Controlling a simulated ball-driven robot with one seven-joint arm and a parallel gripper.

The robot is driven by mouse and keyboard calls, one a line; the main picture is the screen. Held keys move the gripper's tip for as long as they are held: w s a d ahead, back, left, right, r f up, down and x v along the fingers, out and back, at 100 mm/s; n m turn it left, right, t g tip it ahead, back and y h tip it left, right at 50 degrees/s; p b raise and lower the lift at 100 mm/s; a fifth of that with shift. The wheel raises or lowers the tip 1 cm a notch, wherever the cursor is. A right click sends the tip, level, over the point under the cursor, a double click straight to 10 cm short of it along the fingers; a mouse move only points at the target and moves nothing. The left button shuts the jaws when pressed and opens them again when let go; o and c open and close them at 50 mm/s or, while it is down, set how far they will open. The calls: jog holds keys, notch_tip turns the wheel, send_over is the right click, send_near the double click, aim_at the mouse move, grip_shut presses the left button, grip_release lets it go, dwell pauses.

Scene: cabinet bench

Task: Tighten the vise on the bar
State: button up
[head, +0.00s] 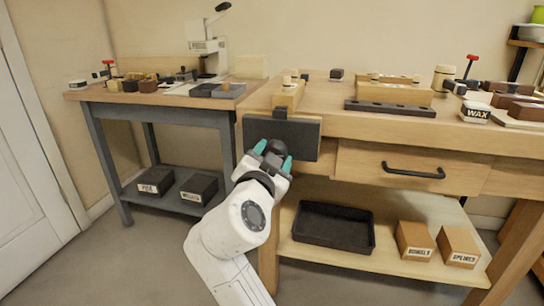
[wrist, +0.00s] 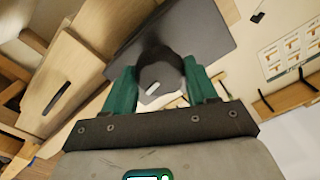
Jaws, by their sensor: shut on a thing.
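The vise's dark flat front jaw (head: 300,141) is on the front left end of the wooden bench. It also shows in the wrist view (wrist: 205,32). A dark round knob (head: 277,147) stands out from the front of the jaw. In the wrist view the knob (wrist: 160,72) fills the space between the green fingers. My gripper (head: 270,161) is shut on this knob, one finger on each side. A light wooden piece (head: 288,95) lies on the bench top just behind the jaw. I cannot tell whether it is the bar or whether the jaw touches it.
A drawer with a black handle (head: 413,171) is right of the vise. A black tray (head: 333,226) and cardboard boxes (head: 415,240) sit on the lower shelf. A grey-legged side table (head: 110,96) stands at left. A dark slotted block (head: 392,108) lies on the bench.

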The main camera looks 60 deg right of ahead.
jog(key=shift+f+m+b, duration=0.1)
jog(key=shift+m+b, duration=1.9)
jog(key=shift+b, duration=1)
jog(key=o, duration=0.9)
jog(key=b+v, duration=0.1)
jog(key=v, duration=0.6)
